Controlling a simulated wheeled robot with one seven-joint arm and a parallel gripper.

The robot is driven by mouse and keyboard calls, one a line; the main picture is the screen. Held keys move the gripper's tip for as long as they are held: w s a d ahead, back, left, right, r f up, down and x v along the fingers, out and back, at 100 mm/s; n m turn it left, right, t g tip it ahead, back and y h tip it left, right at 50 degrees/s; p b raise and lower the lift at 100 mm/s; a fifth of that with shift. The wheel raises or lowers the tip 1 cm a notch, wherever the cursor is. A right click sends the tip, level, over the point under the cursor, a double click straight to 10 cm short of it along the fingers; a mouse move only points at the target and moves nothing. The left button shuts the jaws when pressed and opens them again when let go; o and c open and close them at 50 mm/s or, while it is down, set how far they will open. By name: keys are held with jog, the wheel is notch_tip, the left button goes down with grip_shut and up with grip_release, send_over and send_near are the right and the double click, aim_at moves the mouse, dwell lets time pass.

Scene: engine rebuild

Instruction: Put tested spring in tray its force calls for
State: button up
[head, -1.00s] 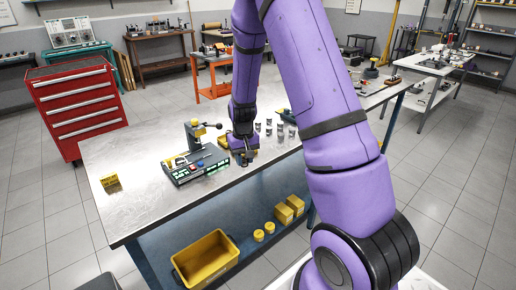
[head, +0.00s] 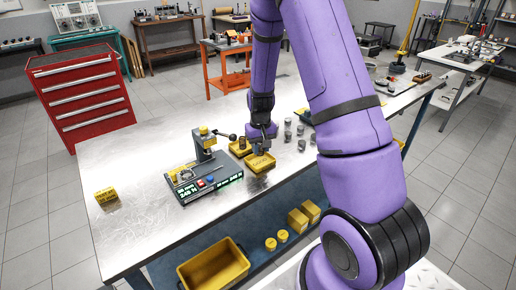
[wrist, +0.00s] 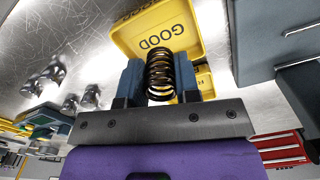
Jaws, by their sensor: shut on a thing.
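In the wrist view my gripper (wrist: 160,80) is shut on a dark coil spring (wrist: 160,72), which stands lengthwise between the two fingers. A yellow tray marked GOOD (wrist: 185,18) lies just beyond the spring. In the head view my gripper (head: 262,143) is above the back part of the GOOD tray (head: 260,164); the height gap is hard to judge. A second yellow tray (head: 239,148) sits behind and left, its label hidden. It shows partly in the wrist view (wrist: 205,82). The spring tester (head: 205,165) stands left of the trays with lit green displays, too small to read surely.
Several small metal cylinders (head: 288,131) stand right of the trays. A yellow block-like sign (head: 106,196) is at the bench's left end. The bench (head: 140,160) is bare between it and the tester. A yellow bin (head: 213,268) and small boxes are on the lower shelf.

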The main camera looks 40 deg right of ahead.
jog(key=shift+f, duration=1.7)
jog(key=shift+f, duration=0.15)
jog(key=o, duration=1)
notch_tip(320, 180, up, 12)
notch_tip(320, 180, up, 17)
jog(key=n+t, duration=0.1)
jog(key=t, duration=0.1)
send_over(260, 162)
jog(key=s+a, duration=0.8)
jog(key=s, duration=0.1)
jog(key=s+a+r+n+t, duration=0.1)
jog(key=s+r, duration=0.3)
jog(key=s, duration=0.4)
jog(key=s+a+r+t, duration=0.2)
jog(key=s+a+r, duration=0.2)
jog(key=s, duration=0.5)
jog(key=shift+s+r+n, duration=0.3)
jog(key=shift+r+n, duration=0.05)
jog(key=shift+n, duration=0.05)
